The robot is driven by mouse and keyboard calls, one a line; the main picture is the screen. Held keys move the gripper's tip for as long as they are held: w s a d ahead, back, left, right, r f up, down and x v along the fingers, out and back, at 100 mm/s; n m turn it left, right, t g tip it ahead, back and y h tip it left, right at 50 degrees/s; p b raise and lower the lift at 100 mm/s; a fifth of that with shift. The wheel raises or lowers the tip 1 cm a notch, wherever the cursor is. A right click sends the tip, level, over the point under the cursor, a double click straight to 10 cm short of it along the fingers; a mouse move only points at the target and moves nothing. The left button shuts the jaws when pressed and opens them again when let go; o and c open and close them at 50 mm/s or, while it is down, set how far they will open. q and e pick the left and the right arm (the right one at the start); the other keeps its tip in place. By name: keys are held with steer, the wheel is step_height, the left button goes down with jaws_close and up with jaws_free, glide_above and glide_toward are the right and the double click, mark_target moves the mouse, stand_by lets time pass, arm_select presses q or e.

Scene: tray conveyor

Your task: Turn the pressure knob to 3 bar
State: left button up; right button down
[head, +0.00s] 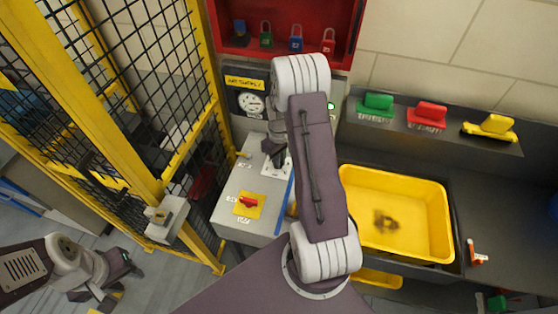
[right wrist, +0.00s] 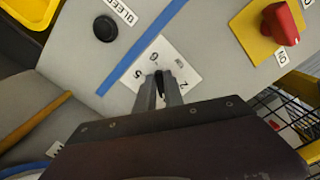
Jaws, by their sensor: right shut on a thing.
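My left gripper (head: 95,293) is low at the left, open and empty, away from the panel.
A red switch on a yellow plate (head: 242,211) and a black bleed button (right wrist: 105,28) share the grey panel (head: 228,214). A yellow mesh fence (head: 180,140) stands left. A yellow tray (head: 405,205) lies right. Padlocks hang in a red cabinet (head: 350,18).

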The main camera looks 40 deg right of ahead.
steer(key=shift+w+d+r+n, duration=0.1)
steer(key=shift+w+n, duration=0.05)
steer(key=shift+n, duration=0.15)
steer(key=c, duration=1.4)
jaws_free()
steer(key=shift+c, duration=0.2)
step_height(320, 180, up, 9)
steer(key=b, duration=0.1)
steer(key=shift+b, duration=0.3)
